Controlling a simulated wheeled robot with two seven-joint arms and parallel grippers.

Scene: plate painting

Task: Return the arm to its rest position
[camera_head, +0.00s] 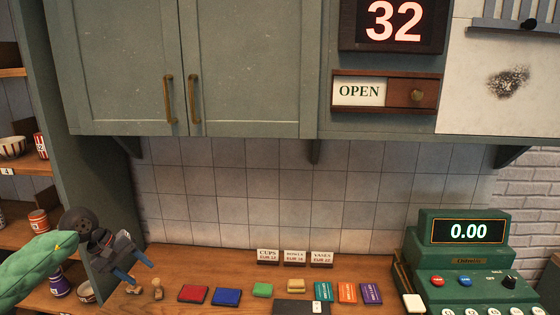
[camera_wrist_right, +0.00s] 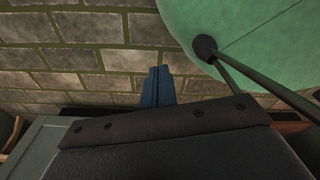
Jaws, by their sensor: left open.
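My left arm, in a green padded sleeve, comes in from the left in the head view. Its gripper (camera_head: 134,268) hangs over the left end of the wooden counter (camera_head: 190,262). Its two blue fingers are apart with nothing between them, and the stamps on the counter lie to its right. My right gripper (camera_wrist_right: 157,86) shows only in the right wrist view. Its blue fingers are together with nothing visible between them, in front of a brick wall (camera_wrist_right: 85,60). The right arm is out of the head view.
Small wooden-handled pieces (camera_head: 157,289) stand just below and right of the left gripper. Red (camera_head: 193,294) and blue (camera_head: 227,297) pads lie farther right. A shelf with bowls and cups (camera_head: 38,221) is at left, a green register (camera_head: 468,262) at right. A green rounded surface (camera_wrist_right: 250,35) hangs near the right gripper.

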